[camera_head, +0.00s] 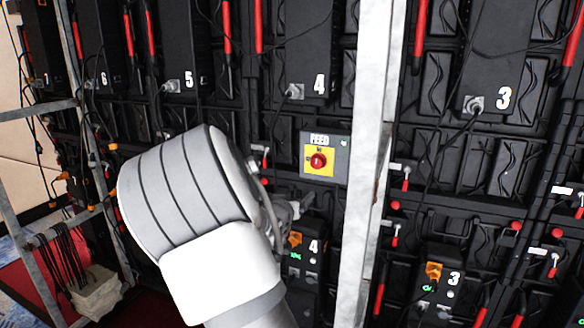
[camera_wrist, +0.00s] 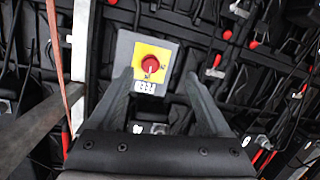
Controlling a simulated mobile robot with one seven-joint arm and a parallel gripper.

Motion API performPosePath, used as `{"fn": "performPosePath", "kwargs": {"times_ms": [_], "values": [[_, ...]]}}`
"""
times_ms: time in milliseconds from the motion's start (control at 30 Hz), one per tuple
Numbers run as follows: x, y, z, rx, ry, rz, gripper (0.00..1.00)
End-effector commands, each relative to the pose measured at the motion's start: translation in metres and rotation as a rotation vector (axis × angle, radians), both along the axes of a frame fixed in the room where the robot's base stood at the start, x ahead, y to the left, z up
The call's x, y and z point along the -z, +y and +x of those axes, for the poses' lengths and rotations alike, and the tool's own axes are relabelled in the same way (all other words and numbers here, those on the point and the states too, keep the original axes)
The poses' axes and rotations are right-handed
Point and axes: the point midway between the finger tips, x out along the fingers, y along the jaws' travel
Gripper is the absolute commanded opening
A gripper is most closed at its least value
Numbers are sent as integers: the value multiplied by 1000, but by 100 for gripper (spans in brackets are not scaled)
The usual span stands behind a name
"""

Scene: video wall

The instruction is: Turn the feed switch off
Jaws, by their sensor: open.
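The feed switch (camera_head: 318,161) is a round red knob on a yellow plate, on a grey box with a FEED label and a small green mark at its upper right. Its knob also shows in the wrist view (camera_wrist: 151,66), where the label appears upside down. A small pale mark shows on the knob; I cannot read its setting surely. My gripper (camera_wrist: 158,76) is open, its two fingers spread to either side of the switch in the wrist view, with nothing between them. In the head view my gripper (camera_head: 303,204) is below the switch, partly hidden by my arm, and appears apart from the knob.
A pale metal post (camera_head: 370,160) stands just right of the switch box. Black numbered panel units, such as number 4 (camera_head: 307,50), hang around with cables and red handles. A metal frame with a cable-filled white bin (camera_head: 98,292) is at lower left.

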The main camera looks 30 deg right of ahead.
Motion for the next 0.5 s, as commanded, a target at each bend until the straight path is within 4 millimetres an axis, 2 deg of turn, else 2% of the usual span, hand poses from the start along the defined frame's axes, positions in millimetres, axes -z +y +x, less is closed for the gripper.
{"fn": "performPosePath", "kwargs": {"times_ms": [200, 367, 500], "values": [[-16, -11, 7, 65, -58, -181, 82], [-20, -15, 10, 78, -73, -217, 82], [-21, -27, 20, 80, -75, -218, 82]]}}
